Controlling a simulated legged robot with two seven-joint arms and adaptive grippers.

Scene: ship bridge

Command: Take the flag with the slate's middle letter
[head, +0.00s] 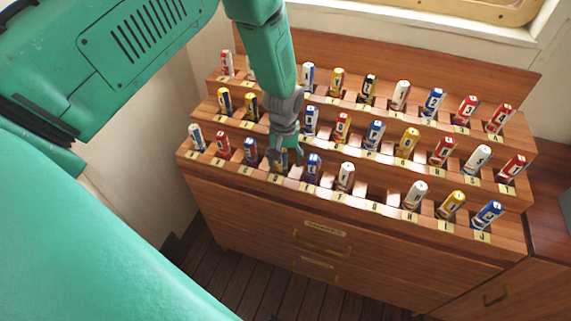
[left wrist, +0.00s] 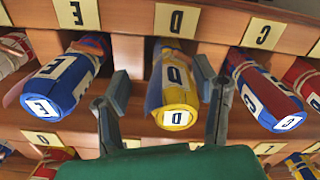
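The rolled flag marked D (left wrist: 177,96), yellow and blue, sits in its slot with a D label (left wrist: 176,20) by it. My left gripper (head: 285,162) is at the front row of the flag rack in the head view. In the left wrist view its two fingers (left wrist: 162,110) stand apart, one on each side of the D flag, with a gap on its left and a narrower one on its right. In the head view the gripper hides most of that flag. The slate is not in view. My right gripper is not in view.
The stepped wooden rack (head: 330,205) holds several rolled flags in three rows. The blue E flag (left wrist: 62,85) and the blue-red C flag (left wrist: 262,92) flank the D flag closely. A front-row slot (head: 376,192) is empty. Drawers lie below, and a window sill is behind.

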